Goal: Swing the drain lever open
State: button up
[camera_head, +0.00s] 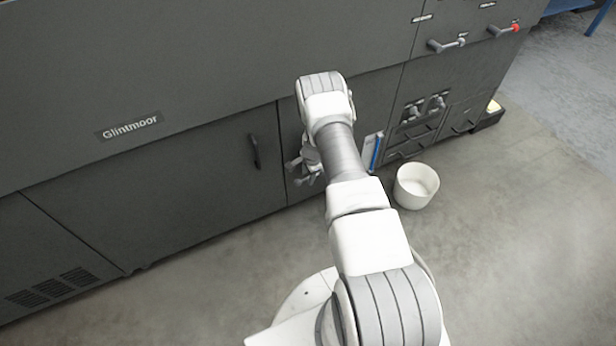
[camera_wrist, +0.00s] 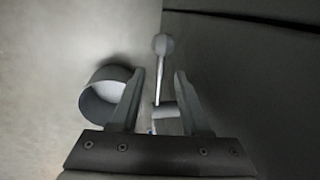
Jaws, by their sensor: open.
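In the wrist view, a lever with a grey ball knob (camera_wrist: 160,44), thin rod and blocky hub (camera_wrist: 165,110) shows between the fingers of my gripper (camera_wrist: 160,74). The knob extends past the fingertips. The fingers are open, one on each side of the rod, with a visible gap on both sides. I cannot tell how deep the lever lies between them. In the head view, my gripper (camera_head: 306,174) is low in front of the dark machine (camera_head: 200,170), partly hidden by my arm. The lever cannot be made out there.
A white bucket (camera_head: 412,188) stands on the floor right of my arm, and left of the fingers in the wrist view (camera_wrist: 92,105). A blue-striped gauge (camera_head: 375,154) and several handles are on the machine front. Open floor (camera_head: 520,260) lies right.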

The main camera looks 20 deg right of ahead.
grip_shut()
dwell(1.4)
